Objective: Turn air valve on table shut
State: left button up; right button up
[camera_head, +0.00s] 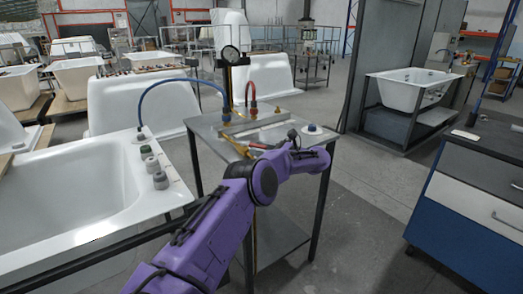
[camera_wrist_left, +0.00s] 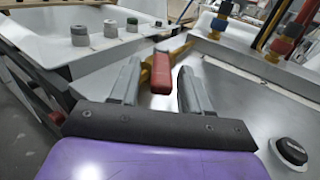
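The air valve shows in the left wrist view as a red handle (camera_wrist_left: 161,74) beside a brass-yellow pipe (camera_wrist_left: 180,50) on the metal table (camera_wrist_left: 235,100). In the head view the brass pipe (camera_head: 235,145) lies near the table's left part; the handle is hard to make out there. My left gripper (camera_wrist_left: 160,92) is open, with its two fingers on either side of the red handle. Narrow gaps seem to show between fingers and handle; contact is unclear. In the head view the gripper (camera_head: 262,147) is small and reaches leftward over the table. My right gripper is out of view.
A white bathtub (camera_head: 70,185) with several small knobs (camera_head: 153,165) on its rim stands left of the table. A black-topped puck (camera_wrist_left: 291,151) sits on the table.

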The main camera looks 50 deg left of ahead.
pick_arm(q)
jog(key=b+v, duration=0.2)
jog(key=v, duration=0.8)
jog(key=shift+w+d+b, duration=0.2)
jog(key=shift+d+b, duration=0.05)
jog(key=shift+b, duration=0.05)
